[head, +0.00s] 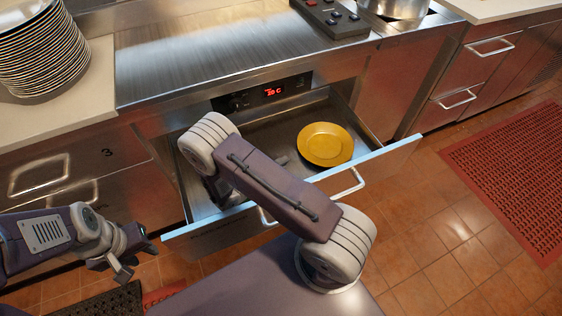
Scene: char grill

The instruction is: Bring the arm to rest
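My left gripper (122,266) hangs at the lower left, in front of the cabinet and left of the open drawer. No object shows in it; its finger gap is too small to judge. My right arm reaches up and left from the lower middle and bends over the open drawer (366,163). Its upper link hides most of the wrist and the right gripper, so I cannot see the fingers. A round yellow plate (325,144) lies flat in the drawer, right of my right arm and apart from it.
A steel counter (230,48) with a lit red display (273,91) is behind the drawer. A stack of plates (40,52) stands at the upper left. A black control box (332,16) and a pot (395,8) are at the top. Tiled floor and a red mat (510,165) lie right.

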